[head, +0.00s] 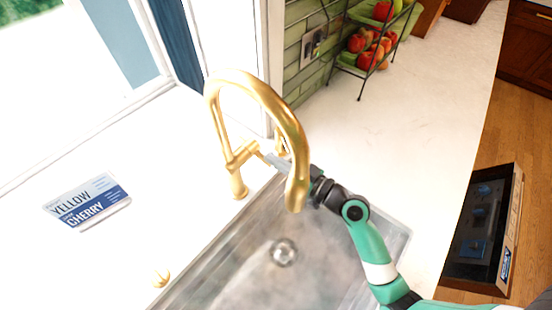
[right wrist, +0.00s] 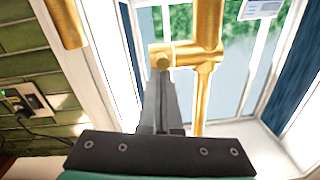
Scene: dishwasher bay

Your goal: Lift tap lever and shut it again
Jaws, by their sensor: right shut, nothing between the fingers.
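The gold tap (head: 238,182) stands behind the sink, with a tall arched spout (head: 290,120) over the basin. Its side stub with the lever (head: 243,153) points right from the body. My right gripper (head: 270,158) reaches in behind the spout from the right, and the spout hides part of it. In the right wrist view its two fingers (right wrist: 160,82) are together and empty. Their tips are at the round end of the tap's side stub (right wrist: 162,60); I cannot tell if they touch. The tap body (right wrist: 208,25) is beside them. My left gripper is not in view.
The sink basin (head: 225,285) lies below the spout. A label card (head: 88,203) is on the left counter and a small gold fitting (head: 161,278) at the sink's left edge. A fruit rack (head: 368,50) stands at the back right. The right counter (head: 420,120) is clear.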

